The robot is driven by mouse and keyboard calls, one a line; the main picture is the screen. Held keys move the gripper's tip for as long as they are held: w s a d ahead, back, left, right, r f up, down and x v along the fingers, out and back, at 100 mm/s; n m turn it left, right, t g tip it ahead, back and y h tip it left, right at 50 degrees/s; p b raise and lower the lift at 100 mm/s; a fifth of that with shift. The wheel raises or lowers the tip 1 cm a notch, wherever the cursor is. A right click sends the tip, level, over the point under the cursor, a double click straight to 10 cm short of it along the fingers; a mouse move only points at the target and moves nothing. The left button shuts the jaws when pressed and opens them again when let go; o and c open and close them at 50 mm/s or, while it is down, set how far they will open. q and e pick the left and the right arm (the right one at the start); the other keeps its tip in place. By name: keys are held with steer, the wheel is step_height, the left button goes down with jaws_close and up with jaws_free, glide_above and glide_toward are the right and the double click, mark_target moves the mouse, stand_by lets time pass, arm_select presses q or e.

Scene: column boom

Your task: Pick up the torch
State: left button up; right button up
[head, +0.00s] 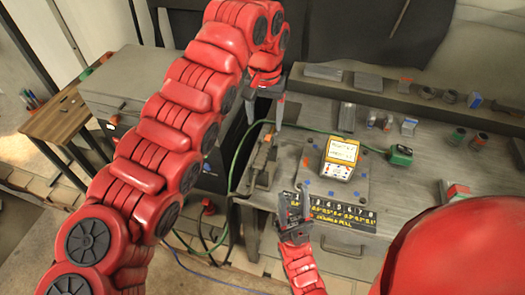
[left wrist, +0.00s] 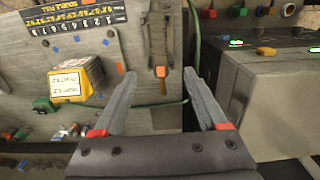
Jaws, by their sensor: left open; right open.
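No thing is plainly marked as the torch. A long grey-brown tool (head: 262,156) with an orange end lies near the bench's left edge, and I cannot tell for sure if it is the torch. It also shows in the left wrist view (left wrist: 161,38), with its orange end between and beyond my fingertips. My left gripper (head: 273,108) is open and empty, held above the bench's left back part; its spread fingers show in the left wrist view (left wrist: 161,78). My right gripper (head: 291,205) is open and empty in appearance, over the left end of the numbered strip.
A yellow-and-white meter (head: 341,155) stands on the bench (head: 395,185), right of the tool. A green cable (head: 318,129) runs to a green box (head: 401,155). The dark numbered strip (head: 345,219) lies along the front. A grey cabinet (head: 145,75) stands left, across a gap.

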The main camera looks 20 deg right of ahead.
mark_target(264, 148)
arm_select(q)
step_height(264, 148, down, 12)
steer(key=p, duration=0.3)
steer(key=shift+r+p, duration=0.25)
steer(key=shift+p, duration=0.05)
steer(key=shift+s+f+p, duration=0.1)
steer(key=shift+f+p, duration=0.2)
steer(key=shift+p, duration=0.05)
step_height(264, 148, down, 5)
steer(key=shift+s+r+p, duration=0.1)
steer(key=shift+p, duration=1)
jaws_close()
